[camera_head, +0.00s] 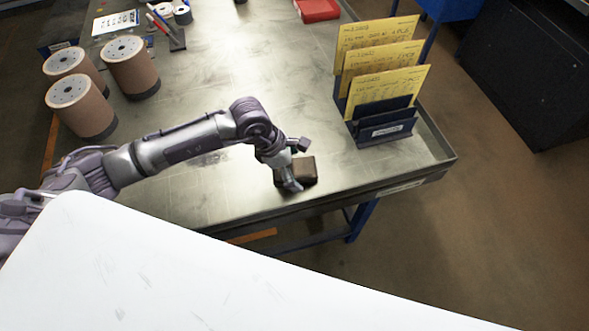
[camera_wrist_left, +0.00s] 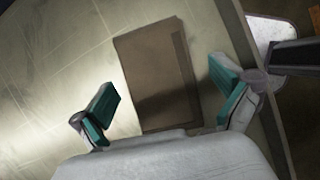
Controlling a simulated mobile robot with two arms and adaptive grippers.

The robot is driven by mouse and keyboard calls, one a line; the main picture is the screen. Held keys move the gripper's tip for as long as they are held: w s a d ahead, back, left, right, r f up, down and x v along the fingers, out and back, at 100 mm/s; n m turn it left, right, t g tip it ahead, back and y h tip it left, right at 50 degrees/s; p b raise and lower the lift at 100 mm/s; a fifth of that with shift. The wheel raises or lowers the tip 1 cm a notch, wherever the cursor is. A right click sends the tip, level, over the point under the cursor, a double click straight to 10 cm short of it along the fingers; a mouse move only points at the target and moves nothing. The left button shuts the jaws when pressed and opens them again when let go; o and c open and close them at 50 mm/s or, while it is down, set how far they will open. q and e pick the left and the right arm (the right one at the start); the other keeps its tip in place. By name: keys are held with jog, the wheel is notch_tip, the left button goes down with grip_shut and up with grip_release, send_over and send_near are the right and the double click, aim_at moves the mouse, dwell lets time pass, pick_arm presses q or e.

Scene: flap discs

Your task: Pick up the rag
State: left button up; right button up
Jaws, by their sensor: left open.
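The rag (camera_head: 308,171) is a brown, folded, block-like piece lying on the metal table near its front edge. In the left wrist view the rag (camera_wrist_left: 155,75) is a flat brown rectangle, with a shadow on its right part. My left gripper (camera_head: 291,172) is over the rag and hides part of it in the head view. In the left wrist view my left gripper (camera_wrist_left: 170,105) has its two green-padded fingers apart, one on each side of the rag's near end. I cannot tell whether the fingers touch it. My right gripper is not in view.
A blue holder (camera_head: 385,132) with yellow cards stands at the table's right edge. Several brown cylinders (camera_head: 130,68) stand at the left. A red tray (camera_head: 318,10) and pens lie at the back. The table's middle (camera_head: 240,70) is clear. A white surface (camera_head: 200,280) fills the foreground.

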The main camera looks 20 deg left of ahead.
aim_at(307, 168)
pick_arm(q)
jog(key=shift+f, duration=0.2)
dwell(0.5)
jog(key=c, duration=1.2)
jog(key=shift+r, duration=0.1)
jog(key=shift+r, duration=0.35)
jog(key=r+b, duration=0.1)
jog(key=r, duration=0.1)
jog(key=d+r+b, duration=0.1)
jog(key=r, duration=0.1)
jog(key=shift+d, duration=0.1)
jog(key=w+d+r+b, duration=0.1)
jog(key=d+r+b, duration=0.2)
jog(key=d+r, duration=0.3)
jog(key=shift+w+d+r, duration=0.25)
jog(key=shift+d+r, duration=0.1)
jog(key=shift+d, duration=1.85)
